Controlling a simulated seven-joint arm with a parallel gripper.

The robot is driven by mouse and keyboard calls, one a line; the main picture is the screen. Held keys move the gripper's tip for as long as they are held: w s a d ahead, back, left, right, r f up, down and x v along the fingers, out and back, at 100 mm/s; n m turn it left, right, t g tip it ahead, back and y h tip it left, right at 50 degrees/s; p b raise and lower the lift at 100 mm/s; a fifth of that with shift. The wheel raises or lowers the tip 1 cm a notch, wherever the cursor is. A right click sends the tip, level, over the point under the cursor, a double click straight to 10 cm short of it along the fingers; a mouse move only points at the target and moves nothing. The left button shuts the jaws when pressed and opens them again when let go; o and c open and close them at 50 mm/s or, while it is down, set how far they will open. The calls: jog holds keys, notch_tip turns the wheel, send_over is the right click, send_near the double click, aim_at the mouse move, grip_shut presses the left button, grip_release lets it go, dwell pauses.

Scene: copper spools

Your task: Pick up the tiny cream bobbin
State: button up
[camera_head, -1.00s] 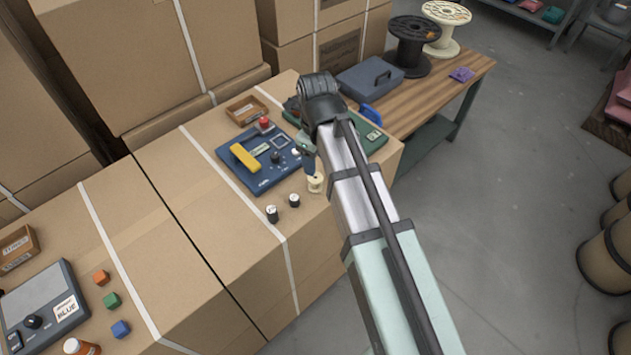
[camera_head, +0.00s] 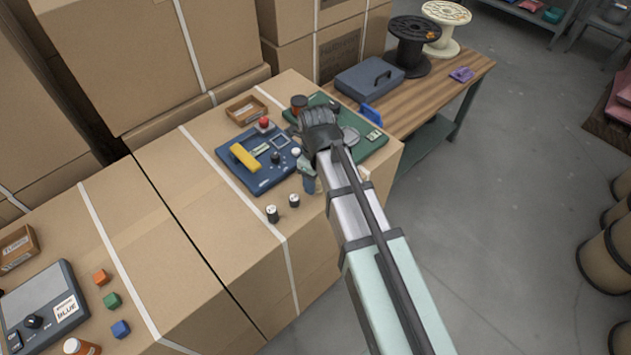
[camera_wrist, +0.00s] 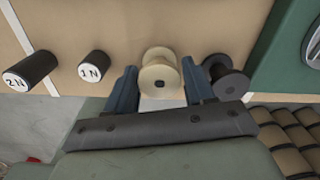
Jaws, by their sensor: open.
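The tiny cream bobbin (camera_wrist: 160,76) stands between the two blue fingers of my gripper (camera_wrist: 158,72) in the wrist view. The fingers are open, one on each side of it, and I cannot tell whether either touches it. A dark bobbin (camera_wrist: 226,78) of similar shape stands just outside the right finger. In the head view my gripper (camera_head: 310,184) is low over the near right part of the cardboard box top, and my arm hides the cream bobbin there.
Two black cylinders, marked 1N (camera_wrist: 93,67) and 2N (camera_wrist: 32,72), stand left of the gripper. A blue panel with a yellow handle (camera_head: 245,156) and a green board (camera_head: 374,147) lie behind. The box edge is close on the near side.

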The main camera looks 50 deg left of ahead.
jog(key=shift+f, duration=0.1)
jog(key=shift+c, duration=0.3)
jog(key=c, duration=0.7)
jog(key=shift+o, duration=0.2)
